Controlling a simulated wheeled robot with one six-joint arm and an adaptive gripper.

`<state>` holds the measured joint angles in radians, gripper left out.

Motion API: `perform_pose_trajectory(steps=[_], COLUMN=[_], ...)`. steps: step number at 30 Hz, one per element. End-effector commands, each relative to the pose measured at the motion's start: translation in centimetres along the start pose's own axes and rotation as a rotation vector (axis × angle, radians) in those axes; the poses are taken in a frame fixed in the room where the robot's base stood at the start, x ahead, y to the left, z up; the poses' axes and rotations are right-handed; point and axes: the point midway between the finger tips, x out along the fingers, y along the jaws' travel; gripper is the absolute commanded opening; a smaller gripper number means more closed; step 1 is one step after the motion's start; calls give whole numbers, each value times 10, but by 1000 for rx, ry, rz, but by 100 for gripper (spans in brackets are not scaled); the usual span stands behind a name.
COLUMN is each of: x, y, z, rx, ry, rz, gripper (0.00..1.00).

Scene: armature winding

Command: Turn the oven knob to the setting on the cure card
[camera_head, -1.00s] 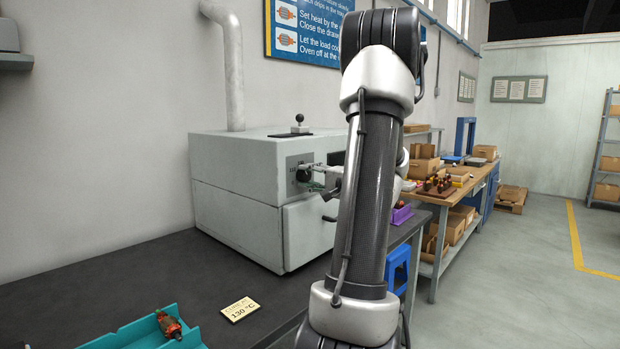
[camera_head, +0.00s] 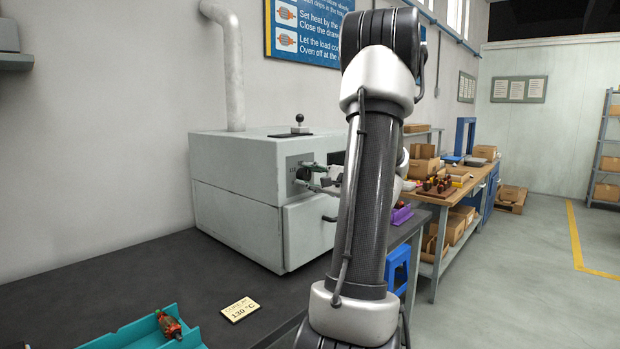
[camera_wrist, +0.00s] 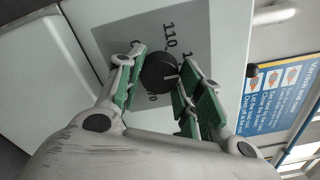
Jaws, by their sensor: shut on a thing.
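The grey oven (camera_head: 240,180) stands on the dark bench, its control panel facing right. My gripper (camera_head: 306,178) reaches the panel from the right and is shut on the round black knob (camera_wrist: 158,74), with a green-padded finger on each side. The knob's white mark points right in the wrist view. On the dial plate (camera_wrist: 125,35), 110 is readable; other numbers are partly hidden by the fingers and knob. The cure card (camera_head: 240,309) lies on the bench and looks like 130 °C, though its middle digit is blurry.
A teal tray (camera_head: 130,335) with a wound armature (camera_head: 169,325) is at the bench's front left. An oven handle (camera_head: 329,218) sticks out below the panel.

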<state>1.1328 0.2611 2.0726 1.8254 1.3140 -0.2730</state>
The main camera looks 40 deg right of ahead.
Motion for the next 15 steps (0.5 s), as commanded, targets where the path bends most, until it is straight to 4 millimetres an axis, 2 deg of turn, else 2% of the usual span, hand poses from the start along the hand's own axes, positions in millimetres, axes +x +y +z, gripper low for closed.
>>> perform_pose_trajectory(steps=[10, 11, 13, 14, 15], x=[0, 0, 0, 0, 0], y=[1, 1, 1, 1, 1], z=[-1, -1, -1, -1, -1], rx=[3, 3, 2, 2, 2], ry=[3, 3, 3, 2, 2], rz=[2, 2, 2, 2, 2], gripper=[13, 42, 55, 59, 59])
